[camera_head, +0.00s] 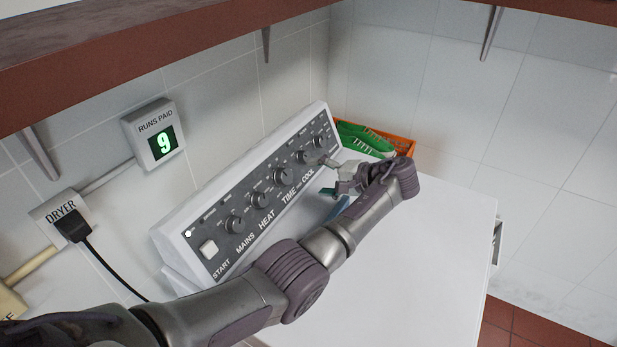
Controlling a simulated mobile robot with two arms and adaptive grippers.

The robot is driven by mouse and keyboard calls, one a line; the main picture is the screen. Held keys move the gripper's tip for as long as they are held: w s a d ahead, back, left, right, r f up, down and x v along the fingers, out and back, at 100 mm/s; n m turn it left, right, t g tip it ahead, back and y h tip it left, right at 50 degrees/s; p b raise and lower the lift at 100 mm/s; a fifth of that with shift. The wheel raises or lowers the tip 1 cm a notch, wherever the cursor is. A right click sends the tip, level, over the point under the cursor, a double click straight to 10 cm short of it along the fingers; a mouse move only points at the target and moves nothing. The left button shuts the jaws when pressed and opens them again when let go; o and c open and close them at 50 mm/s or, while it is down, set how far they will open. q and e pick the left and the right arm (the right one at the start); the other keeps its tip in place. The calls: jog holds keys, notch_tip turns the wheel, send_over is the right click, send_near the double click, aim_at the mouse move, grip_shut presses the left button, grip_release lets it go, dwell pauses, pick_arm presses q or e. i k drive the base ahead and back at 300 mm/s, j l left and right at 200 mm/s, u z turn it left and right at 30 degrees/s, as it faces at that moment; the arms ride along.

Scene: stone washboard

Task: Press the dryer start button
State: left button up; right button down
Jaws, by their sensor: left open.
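The panel slopes on the back of the white dryer (420,270). My left gripper (328,176) is open at the panel's far right end, close to the knobs by the word COOL. It is well away from the start button. Whether it touches a knob cannot be told. My left arm crosses the dryer top in front of the panel. My right gripper is not in view.
Several knobs, such as the mains knob (234,224), line the panel. A "RUNS PAID" counter (153,133) reads 9. A black plug (72,226) sits in the DRYER socket. A brown shelf (150,55) overhangs.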

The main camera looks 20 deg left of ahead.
aim_at(210, 249)
jog(key=k, duration=1.5)
